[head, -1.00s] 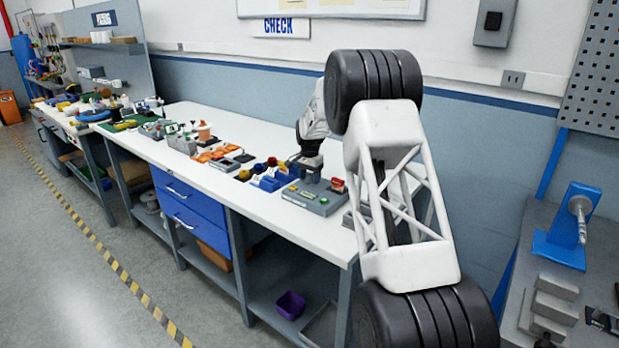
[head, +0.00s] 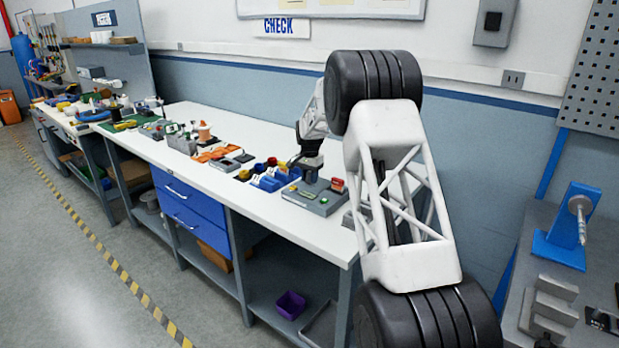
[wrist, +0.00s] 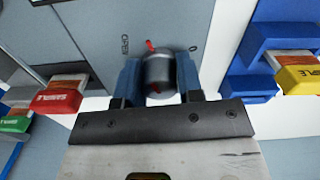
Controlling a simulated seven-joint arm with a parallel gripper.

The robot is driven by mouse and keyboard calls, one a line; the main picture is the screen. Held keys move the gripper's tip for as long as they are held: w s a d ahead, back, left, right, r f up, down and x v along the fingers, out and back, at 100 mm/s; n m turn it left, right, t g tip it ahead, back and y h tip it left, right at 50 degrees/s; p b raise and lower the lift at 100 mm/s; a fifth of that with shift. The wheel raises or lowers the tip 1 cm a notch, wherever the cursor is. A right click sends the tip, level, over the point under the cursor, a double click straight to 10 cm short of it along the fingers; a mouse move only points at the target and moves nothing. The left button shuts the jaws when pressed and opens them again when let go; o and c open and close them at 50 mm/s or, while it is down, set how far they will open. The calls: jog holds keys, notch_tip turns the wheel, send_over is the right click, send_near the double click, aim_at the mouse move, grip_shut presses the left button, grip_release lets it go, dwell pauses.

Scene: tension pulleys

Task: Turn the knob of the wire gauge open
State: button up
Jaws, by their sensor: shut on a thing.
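The wire gauge is a flat grey box (head: 314,202) near the right end of the bench; its grey face (wrist: 75,38) fills the top of the wrist view. Its knob (wrist: 157,71) is a dark grey cylinder with a red mark at its far end, between the word OPEN on the left and a small 0 on the right. My gripper (wrist: 158,80) has its two blue fingers on either side of the knob, shut on it. In the head view my gripper (head: 307,166) stands over the gauge, and the knob is hidden.
In the wrist view, red-tagged (wrist: 57,98) and green-tagged pieces (wrist: 16,121) lie at left. Blue holders (wrist: 252,82) with a yellow-tagged piece (wrist: 300,79) stand close at right. The white bench top (head: 255,214) is clear along its front edge.

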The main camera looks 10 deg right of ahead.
jog(key=n, duration=1.1)
dwell(0.5)
jog(key=o, duration=0.9)
notch_tip(320, 180, up, 7)
jog(key=shift+r, duration=0.4)
